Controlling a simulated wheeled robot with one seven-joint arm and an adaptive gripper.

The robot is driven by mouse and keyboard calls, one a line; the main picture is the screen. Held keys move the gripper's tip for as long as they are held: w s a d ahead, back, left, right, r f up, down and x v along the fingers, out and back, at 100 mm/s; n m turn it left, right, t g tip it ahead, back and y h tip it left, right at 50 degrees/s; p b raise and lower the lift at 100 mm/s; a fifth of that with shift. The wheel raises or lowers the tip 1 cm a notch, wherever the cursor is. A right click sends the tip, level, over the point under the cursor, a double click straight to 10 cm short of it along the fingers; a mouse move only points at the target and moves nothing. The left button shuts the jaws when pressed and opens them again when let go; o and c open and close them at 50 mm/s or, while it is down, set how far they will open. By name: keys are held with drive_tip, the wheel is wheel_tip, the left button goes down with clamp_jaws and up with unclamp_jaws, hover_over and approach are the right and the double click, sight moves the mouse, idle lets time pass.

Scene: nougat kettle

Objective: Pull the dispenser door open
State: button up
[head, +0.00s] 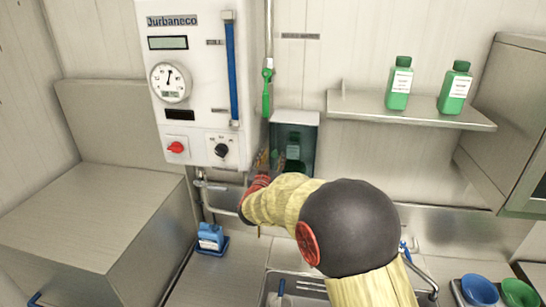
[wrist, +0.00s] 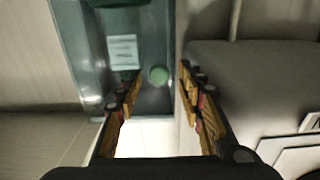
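The dispenser (head: 308,128) is a wall box with a grey top and a dark see-through front, to the right of the white control unit. A green bottle (head: 293,145) shows inside. The door front looks shut. In the wrist view the dispenser (wrist: 85,45) fills the upper left, with a white label and a round green spot on it. My gripper (wrist: 160,72) is open; its left finger overlaps the clear front and its right finger is just past the dispenser's right edge. Contact cannot be told. In the head view my gripper (head: 264,163) is partly hidden by my arm.
The white control unit (head: 200,100) hangs close left, with a green-handled valve (head: 267,92) beside it. A shelf (head: 415,113) with two green bottles is to the right. A sink (head: 310,285) and blue bowl (head: 479,290) lie below. A steel cabinet (head: 90,220) stands left.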

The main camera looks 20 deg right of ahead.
drive_tip(key=shift+w+d, duration=0.2)
drive_tip(key=shift+c, duration=0.6)
drive_tip(key=c, duration=0.8)
clamp_jaws()
